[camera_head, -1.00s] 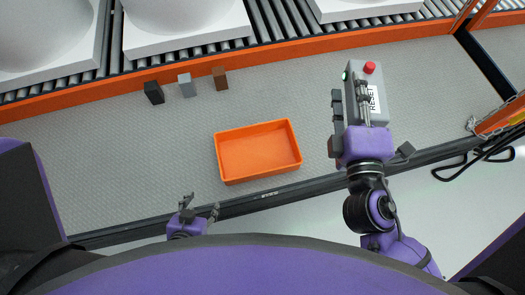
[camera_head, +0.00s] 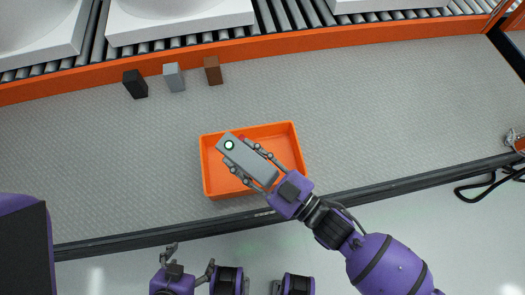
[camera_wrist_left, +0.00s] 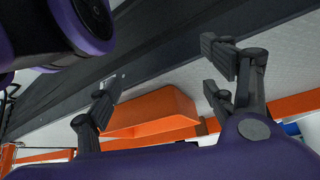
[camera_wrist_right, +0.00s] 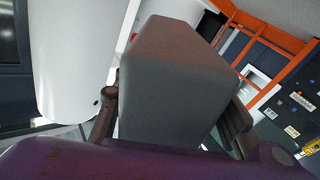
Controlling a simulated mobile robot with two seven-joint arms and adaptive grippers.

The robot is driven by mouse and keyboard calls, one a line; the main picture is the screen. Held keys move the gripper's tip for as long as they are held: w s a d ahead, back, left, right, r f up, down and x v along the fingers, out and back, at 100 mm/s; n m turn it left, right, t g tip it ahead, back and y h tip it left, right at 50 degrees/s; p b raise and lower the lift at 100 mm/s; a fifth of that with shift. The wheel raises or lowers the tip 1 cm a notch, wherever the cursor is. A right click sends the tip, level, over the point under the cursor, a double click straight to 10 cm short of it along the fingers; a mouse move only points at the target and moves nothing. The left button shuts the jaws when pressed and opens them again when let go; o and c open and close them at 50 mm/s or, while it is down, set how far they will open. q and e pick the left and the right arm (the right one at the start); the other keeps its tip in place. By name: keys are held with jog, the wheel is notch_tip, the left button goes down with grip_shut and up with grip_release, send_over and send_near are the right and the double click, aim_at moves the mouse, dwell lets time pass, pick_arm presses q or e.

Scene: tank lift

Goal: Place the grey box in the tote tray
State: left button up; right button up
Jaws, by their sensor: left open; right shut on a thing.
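The grey box (camera_head: 247,160) has a round green light on one end and a bit of red at its edge. My right gripper (camera_head: 250,164) is shut on it and holds it over the orange tote tray (camera_head: 203,173), tilted across it. Whether the box touches the tray cannot be told. In the right wrist view the grey box (camera_wrist_right: 175,85) fills the space between the fingers. My left gripper (camera_head: 190,257) is open and empty, in front of the bench edge. The tray also shows beyond its fingers in the left wrist view (camera_wrist_left: 150,112).
A black block (camera_head: 135,84), a small grey block (camera_head: 174,77) and a brown block (camera_head: 213,71) stand at the back left of the grey bench (camera_head: 400,110). Behind is an orange conveyor rail (camera_head: 330,38) with white tanks. The bench's right side is clear.

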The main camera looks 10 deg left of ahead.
aim_at(244, 160)
jog(key=shift+w+a+f+m+g+y+b, duration=0.1)
jog(key=shift+f+m+g+b, duration=0.1)
jog(key=shift+f, duration=0.2)
jog(key=shift+s+a+f+m+g+y+b, duration=0.1)
jog(key=shift+f+b, duration=0.15)
jog(key=shift+f, duration=0.2)
jog(key=shift+w+a+f+m+g+y+b, duration=0.1)
jog(key=shift+f+b, duration=0.1)
jog(key=shift+f, duration=0.2)
jog(key=shift+w+f+m+g+b, duration=0.35)
jog(key=shift+f+m+b, duration=0.1)
jog(key=shift+b, duration=0.1)
pick_arm(q)
jog(key=f+b, duration=0.1)
jog(key=f, duration=0.1)
jog(key=f+b, duration=0.2)
jog(key=f, duration=0.1)
jog(key=shift+s+a+f+b, duration=0.15)
jog(key=shift+s+f+b, duration=0.15)
jog(key=shift+s+b, duration=0.1)
pick_arm(e)
jog(key=w+d+f, duration=0.7)
jog(key=w+f, duration=0.4)
jog(key=f, duration=0.1)
jog(key=shift+w+d+f, duration=0.25)
jog(key=shift+w+f, duration=0.1)
pick_arm(q)
jog(key=shift+w, duration=0.1)
